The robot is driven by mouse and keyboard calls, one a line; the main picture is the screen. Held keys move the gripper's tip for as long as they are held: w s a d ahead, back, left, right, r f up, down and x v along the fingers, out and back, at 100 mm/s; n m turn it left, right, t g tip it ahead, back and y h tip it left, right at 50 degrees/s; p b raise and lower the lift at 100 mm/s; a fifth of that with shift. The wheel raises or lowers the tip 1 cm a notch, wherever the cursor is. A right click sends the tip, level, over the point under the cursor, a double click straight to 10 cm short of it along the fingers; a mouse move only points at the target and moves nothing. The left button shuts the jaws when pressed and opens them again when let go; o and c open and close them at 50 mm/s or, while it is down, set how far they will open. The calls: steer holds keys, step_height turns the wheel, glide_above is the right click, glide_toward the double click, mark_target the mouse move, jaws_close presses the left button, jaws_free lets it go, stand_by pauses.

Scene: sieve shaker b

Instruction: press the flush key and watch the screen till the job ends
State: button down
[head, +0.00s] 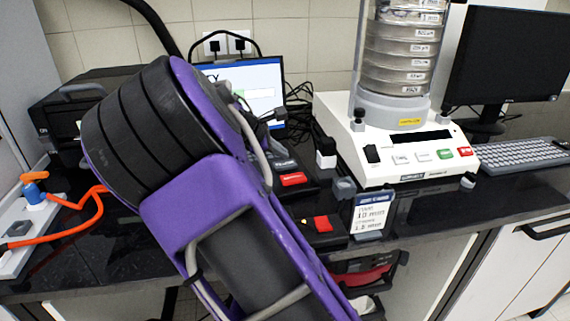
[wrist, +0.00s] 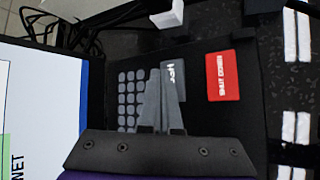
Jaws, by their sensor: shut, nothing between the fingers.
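A grey key (wrist: 197,86) lies on a black panel in the wrist view. Its lettering is partly covered by a finger, and the letters I make out look like part of "FLUSH". My gripper (wrist: 164,71) is shut and empty, with its fingertips over the left part of this key. I cannot tell whether they touch it. The screen (wrist: 38,95) stands at the left of the wrist view, with a green area and the letters "NET". In the head view the lit screen (head: 262,88) is partly covered by my purple arm.
A red "SHUT DOWN" key (wrist: 223,76) sits just right of the grey key. A dotted keypad (wrist: 127,98) is to its left. A white sieve shaker (head: 370,160) with a sieve stack (head: 400,60), a dark monitor (head: 510,58) and a keyboard (head: 520,153) stand to the right.

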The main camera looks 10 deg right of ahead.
mark_target(281, 165)
steer(key=shift+f, duration=0.1)
steer(key=shift+f, duration=0.35)
steer(key=shift+f, duration=0.5)
stand_by(0.7)
steer(key=shift+r+p, duration=0.85)
steer(key=shift+r, duration=0.1)
steer(key=shift+r+p, duration=2.15)
steer(key=shift+r, duration=0.35)
